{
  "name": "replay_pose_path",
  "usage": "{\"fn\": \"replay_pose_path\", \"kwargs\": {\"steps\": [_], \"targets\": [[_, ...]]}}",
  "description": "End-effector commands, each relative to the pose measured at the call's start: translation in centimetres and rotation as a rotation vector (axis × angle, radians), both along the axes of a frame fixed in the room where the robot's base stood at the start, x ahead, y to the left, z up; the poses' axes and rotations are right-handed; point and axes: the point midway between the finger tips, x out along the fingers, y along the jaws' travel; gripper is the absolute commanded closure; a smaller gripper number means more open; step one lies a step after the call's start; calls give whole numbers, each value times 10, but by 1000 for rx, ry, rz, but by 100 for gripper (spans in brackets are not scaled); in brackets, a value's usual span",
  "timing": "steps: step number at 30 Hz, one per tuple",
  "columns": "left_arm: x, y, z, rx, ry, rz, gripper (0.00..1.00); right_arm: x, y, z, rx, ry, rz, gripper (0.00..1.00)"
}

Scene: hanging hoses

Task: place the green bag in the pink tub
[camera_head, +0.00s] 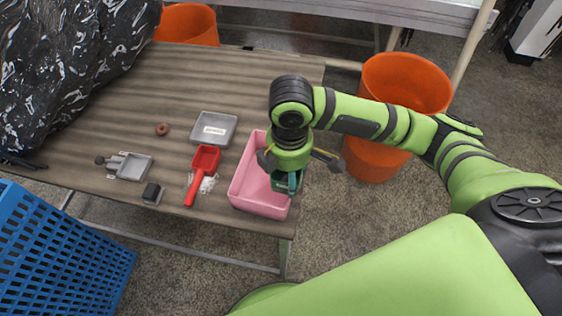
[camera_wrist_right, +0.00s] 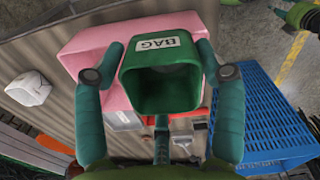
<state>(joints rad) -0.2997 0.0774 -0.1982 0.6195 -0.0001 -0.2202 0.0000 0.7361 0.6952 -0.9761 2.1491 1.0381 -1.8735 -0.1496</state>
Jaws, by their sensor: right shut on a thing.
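The pink tub (camera_head: 245,192) stands at the right front corner of the table in the head view. It also shows behind the bag in the wrist view (camera_wrist_right: 88,50). The green bag (camera_wrist_right: 160,90) is a boxy, open-topped thing with a white "BAG" label, held between the fingers of my right gripper (camera_wrist_right: 160,58). In the head view the right gripper (camera_head: 287,172) hangs over the tub's right side, with part of the bag (camera_head: 290,186) showing below it. The arm hides much of the bag, and I cannot tell how high it is above the tub floor. My left gripper is not in view.
A red scoop (camera_head: 204,165), a grey tray (camera_head: 214,129), a grey dustpan-like piece (camera_head: 134,166) and a small dark block (camera_head: 152,193) lie left of the tub. An orange bin (camera_head: 405,85) stands right of the table. A blue basket (camera_head: 60,255) is at lower left.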

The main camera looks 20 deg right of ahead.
Motion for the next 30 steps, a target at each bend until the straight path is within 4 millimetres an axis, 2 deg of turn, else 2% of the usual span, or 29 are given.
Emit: {"fn": "replay_pose_path", "kwargs": {"steps": [6, 12, 17, 25, 30], "targets": [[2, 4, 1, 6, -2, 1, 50, 48, 0, -29, -1, 1, -4, 57], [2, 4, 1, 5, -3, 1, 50, 82, 1, -49, 0, 1, -1, 57], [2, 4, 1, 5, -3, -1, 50, 92, 0, -55, 0, 0, 0, 57], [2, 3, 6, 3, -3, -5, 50, 92, -1, -89, -2, 1, 0, 57], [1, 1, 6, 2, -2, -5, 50, 92, -1, -96, -1, -1, 1, 57]]}}
